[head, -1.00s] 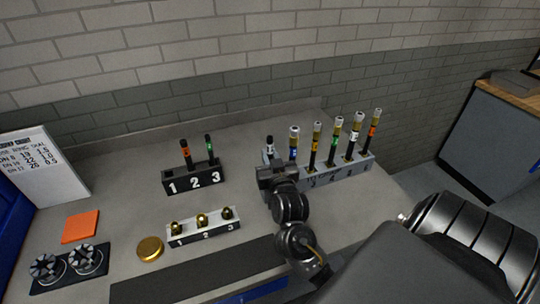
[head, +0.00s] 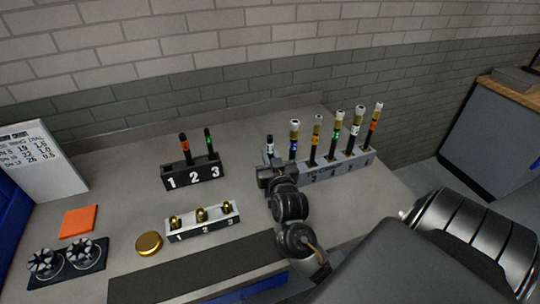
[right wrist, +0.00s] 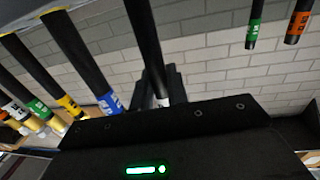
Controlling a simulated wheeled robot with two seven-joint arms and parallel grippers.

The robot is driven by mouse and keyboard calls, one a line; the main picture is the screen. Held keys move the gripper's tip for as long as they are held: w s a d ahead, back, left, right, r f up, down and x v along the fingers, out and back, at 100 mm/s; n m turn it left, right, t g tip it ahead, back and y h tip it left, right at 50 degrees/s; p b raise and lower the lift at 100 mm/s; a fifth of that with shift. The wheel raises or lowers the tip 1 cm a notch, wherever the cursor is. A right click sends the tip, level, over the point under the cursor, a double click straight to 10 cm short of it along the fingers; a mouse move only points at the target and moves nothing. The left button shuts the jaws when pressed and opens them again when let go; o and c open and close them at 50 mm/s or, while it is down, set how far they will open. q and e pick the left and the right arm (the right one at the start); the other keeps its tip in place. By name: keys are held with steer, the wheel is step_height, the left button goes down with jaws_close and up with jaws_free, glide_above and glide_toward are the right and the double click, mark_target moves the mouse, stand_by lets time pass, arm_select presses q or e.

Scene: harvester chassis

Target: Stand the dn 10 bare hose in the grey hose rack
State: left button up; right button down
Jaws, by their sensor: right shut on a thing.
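My right gripper (head: 272,172) is shut on a black hose with a white band (head: 269,149), which I take as the dn 10 bare hose. The hose stands roughly upright at the left end of the grey hose rack (head: 345,170). The gripper hides its lower part, so I cannot tell whether it sits in a slot. In the right wrist view the held hose (right wrist: 146,45) runs down behind the gripper body, its white band just above it. The grey rack holds several upright hoses with brass or silver ends and coloured bands. My left gripper is not in view.
A black rack (head: 194,176) numbered 1 to 3 holds an orange-banded and a green-banded hose. A light numbered block (head: 203,224) with brass fittings, a gold disc (head: 149,244) and an orange square (head: 80,221) lie left. The bench between the black and grey racks is clear.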

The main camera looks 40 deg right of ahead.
steer(key=shift+f, duration=0.15)
steer(key=c, duration=1.3)
jaws_free()
steer(key=b+v, duration=0.2)
steer(key=v, duration=0.9)
steer(key=shift+w, duration=0.1)
